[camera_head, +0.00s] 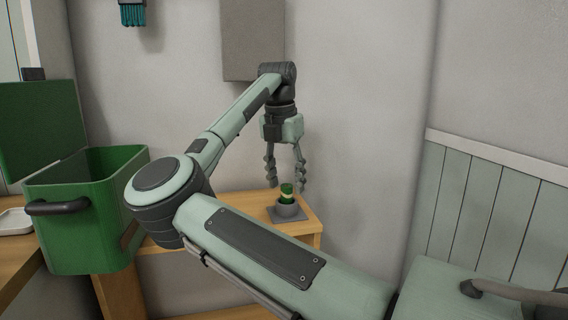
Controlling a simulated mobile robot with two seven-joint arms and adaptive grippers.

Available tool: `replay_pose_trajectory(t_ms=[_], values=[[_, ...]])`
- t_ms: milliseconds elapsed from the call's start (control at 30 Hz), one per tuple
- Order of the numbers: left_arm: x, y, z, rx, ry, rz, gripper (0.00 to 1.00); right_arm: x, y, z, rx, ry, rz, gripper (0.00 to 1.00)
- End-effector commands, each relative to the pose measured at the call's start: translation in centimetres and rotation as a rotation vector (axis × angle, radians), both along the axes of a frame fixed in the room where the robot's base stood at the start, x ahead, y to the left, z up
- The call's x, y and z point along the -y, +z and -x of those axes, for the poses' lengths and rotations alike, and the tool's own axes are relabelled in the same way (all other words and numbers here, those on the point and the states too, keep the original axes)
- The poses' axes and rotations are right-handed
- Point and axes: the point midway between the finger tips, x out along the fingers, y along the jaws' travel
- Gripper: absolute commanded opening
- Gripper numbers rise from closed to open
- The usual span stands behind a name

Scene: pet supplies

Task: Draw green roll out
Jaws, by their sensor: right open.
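My left gripper is not in view.
A green bin (85,225) with a dark handle and raised lid stands left of the shelf. A white tray (14,222) lies on a wooden counter at far left. A grey wall panel (253,40) hangs behind my wrist.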

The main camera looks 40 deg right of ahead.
Motion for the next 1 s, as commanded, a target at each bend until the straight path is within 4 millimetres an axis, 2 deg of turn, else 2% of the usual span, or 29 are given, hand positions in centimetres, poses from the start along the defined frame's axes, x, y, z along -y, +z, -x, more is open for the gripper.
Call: replay_pose_trajectory(t_ms=[200, 500, 900, 1000], values=[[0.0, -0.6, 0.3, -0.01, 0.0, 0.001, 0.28, 0.3, -1.8, -0.1, 0.001, 0.0, 0.002, 0.49], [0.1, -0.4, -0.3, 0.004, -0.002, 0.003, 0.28, 0.3, -2.0, -0.1, 0.001, 0.0, 0.002, 0.49], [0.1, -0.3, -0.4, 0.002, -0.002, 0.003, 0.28, 0.3, -2.0, -0.1, 0.0, 0.0, 0.002, 0.0], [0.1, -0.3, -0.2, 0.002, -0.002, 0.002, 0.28, 0.3, -1.9, -0.1, 0.001, 0.0, 0.003, 0.0]])
